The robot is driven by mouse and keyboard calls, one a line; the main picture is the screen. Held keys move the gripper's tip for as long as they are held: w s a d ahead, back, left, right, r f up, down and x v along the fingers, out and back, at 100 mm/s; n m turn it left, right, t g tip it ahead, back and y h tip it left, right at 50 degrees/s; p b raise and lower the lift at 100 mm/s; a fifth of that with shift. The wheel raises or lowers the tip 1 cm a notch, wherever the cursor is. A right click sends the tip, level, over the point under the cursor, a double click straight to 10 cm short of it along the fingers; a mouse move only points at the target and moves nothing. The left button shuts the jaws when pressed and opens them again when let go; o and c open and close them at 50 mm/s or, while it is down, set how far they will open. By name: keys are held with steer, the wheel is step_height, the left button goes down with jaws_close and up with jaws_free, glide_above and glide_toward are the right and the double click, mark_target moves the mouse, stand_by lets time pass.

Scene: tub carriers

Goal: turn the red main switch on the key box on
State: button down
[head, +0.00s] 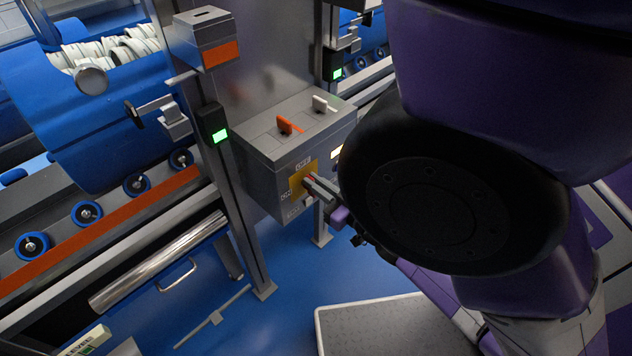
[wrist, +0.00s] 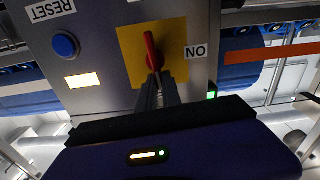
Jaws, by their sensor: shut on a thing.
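The grey key box (head: 262,150) is on a metal post in the head view. On its front a yellow plate (wrist: 126,44) carries the red main switch (wrist: 150,48), also seen in the head view (head: 309,184). In the upside-down wrist view the handle stands nearly upright in the picture, not turned towards the ON label (wrist: 195,51) at its right. The OFF label (head: 302,164) is above the switch in the head view. My gripper (wrist: 156,88) is shut on the handle's near end; its fingers hide that end. In the head view my gripper (head: 318,187) reaches the box from the right.
A red key (head: 286,125) and a white key (head: 320,104) stand on the box top. A blue tub (head: 90,120) rests on rollers at left.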

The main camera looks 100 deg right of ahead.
mark_target(295, 187)
steer(key=n, duration=0.2)
steer(key=w+n, duration=0.1)
steer(key=n, duration=0.1)
steer(key=shift+a+f, duration=0.1)
steer(key=shift+a, duration=0.2)
steer(key=n, duration=0.3)
steer(key=f+n+b, duration=0.1)
steer(key=shift+w+a+n, duration=0.3)
steer(key=n, duration=0.1)
steer(key=n+b, duration=0.1)
steer(key=n, duration=0.1)
steer(key=f+n+b, duration=0.1)
steer(key=shift+w+a+n, duration=0.2)
steer(key=shift+w+n, duration=0.05)
steer(key=shift+n, duration=0.05)
steer(key=shift+f+n+b, duration=0.2)
steer(key=shift+n+b, duration=0.25)
steer(key=shift+n, duration=0.45)
steer(key=shift+f+n+b, duration=0.2)
steer(key=shift+n+b, duration=0.25)
steer(key=shift+n, duration=0.45)
steer(key=shift+w+a, duration=0.1)
steer(key=c, duration=1.5)
jaws_free()
